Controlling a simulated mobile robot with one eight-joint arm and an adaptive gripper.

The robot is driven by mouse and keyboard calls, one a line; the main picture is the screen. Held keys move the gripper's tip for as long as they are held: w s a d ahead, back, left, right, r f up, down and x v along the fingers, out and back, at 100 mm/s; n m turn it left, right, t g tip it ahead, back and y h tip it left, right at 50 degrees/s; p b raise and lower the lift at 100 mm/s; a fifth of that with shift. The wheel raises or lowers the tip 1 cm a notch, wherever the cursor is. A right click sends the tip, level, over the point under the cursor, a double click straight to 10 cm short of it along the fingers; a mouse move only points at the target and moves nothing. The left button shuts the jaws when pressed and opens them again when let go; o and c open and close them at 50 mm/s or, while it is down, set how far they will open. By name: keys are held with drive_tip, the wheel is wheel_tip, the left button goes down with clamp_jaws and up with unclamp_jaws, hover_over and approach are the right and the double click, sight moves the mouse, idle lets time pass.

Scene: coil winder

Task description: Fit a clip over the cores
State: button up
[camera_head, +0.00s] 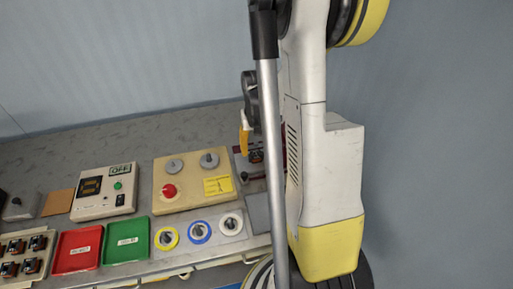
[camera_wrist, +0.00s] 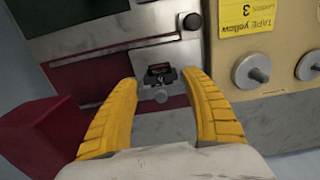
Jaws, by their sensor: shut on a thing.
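My gripper (camera_wrist: 162,84) shows in the wrist view as two yellow fingers, standing some way apart and shut on a small grey metal piece, apparently the clip (camera_wrist: 158,93). Just beyond it, between the fingertips, is a small dark part with reddish-brown and black pieces, apparently the cores (camera_wrist: 160,74). I cannot tell whether the clip touches the cores. In the head view a yellow finger of my gripper (camera_head: 245,137) is beside a small fixture (camera_head: 250,172) at the right end of the bench, partly hidden behind my arm.
A red block (camera_wrist: 42,138) stands left of the fingers. The beige panel (camera_head: 192,198) with knobs and a yellow label is close on the other side. Red (camera_head: 62,263) and green (camera_head: 141,253) trays, a tray of several small cores (camera_head: 45,262), tape rolls (camera_head: 199,232) and a control box (camera_head: 92,208) lie further left.

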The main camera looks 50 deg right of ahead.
sight(256, 154)
drive_tip(key=shift+f+b, duration=1.55)
drive_tip(key=shift+f, duration=0.25)
drive_tip(key=o, duration=0.8)
drive_tip(key=shift+r, duration=0.1)
drive_tip(key=shift+r, duration=0.1)
wheel_tip(256, 154, up, 12)
drive_tip(key=shift+f, duration=0.1)
